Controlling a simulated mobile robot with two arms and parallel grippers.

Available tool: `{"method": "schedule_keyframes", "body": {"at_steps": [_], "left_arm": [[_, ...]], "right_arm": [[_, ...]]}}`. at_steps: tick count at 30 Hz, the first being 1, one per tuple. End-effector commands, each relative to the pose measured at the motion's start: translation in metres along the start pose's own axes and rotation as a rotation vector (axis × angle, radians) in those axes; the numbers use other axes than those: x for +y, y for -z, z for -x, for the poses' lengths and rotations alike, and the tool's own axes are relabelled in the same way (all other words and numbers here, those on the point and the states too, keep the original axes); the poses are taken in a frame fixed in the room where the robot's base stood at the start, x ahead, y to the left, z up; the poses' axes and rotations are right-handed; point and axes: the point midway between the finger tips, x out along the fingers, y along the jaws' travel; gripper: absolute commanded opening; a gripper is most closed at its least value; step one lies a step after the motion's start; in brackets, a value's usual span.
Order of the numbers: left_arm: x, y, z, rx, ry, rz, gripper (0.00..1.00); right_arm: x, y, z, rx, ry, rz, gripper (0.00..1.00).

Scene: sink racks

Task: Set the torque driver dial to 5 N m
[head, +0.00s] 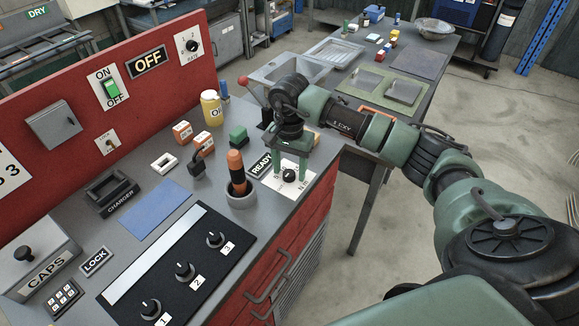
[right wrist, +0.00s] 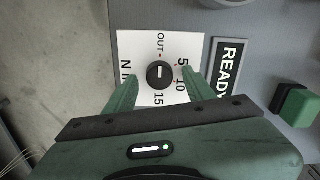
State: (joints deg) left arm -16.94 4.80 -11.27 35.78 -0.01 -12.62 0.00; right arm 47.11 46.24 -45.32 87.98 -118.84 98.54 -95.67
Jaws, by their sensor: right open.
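The black round dial (right wrist: 160,75) sits on a white plate (right wrist: 142,42) lettered OUT, 5, 10 and 15, with N and m partly visible. A short white mark shows on the dial; I cannot tell exactly which number it points to. In the head view the dial (head: 289,175) is at the counter's right edge. My right gripper (head: 289,170) is open above the plate. In the right wrist view its fingers (right wrist: 160,82) stand on either side of the dial, with gaps. My left gripper is not in view.
An orange-handled tool (head: 235,163) stands in a grey cup (head: 241,198) left of the plate. A READY sign (right wrist: 226,68) and green block (right wrist: 294,103) are beside it. Three numbered knobs (head: 184,271) sit on a black panel nearer. A red-knobbed lever (head: 243,82) rises behind.

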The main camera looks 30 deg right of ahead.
Motion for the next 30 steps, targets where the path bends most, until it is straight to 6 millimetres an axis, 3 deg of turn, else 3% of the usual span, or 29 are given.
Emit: {"method": "schedule_keyframes", "body": {"at_steps": [2,8,20,30], "left_arm": [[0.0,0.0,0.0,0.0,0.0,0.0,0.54],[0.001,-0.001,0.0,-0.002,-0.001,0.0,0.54],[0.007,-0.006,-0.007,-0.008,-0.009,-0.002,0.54],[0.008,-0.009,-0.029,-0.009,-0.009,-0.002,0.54]], "right_arm": [[0.0,0.0,0.0,0.0,0.0,0.0,0.54],[0.0,0.0,0.0,-0.001,0.0,0.0,0.01],[0.001,0.0,-0.001,-0.001,-0.001,-0.059,0.0],[0.001,0.0,-0.003,0.0,0.0,-0.309,0.0]]}}
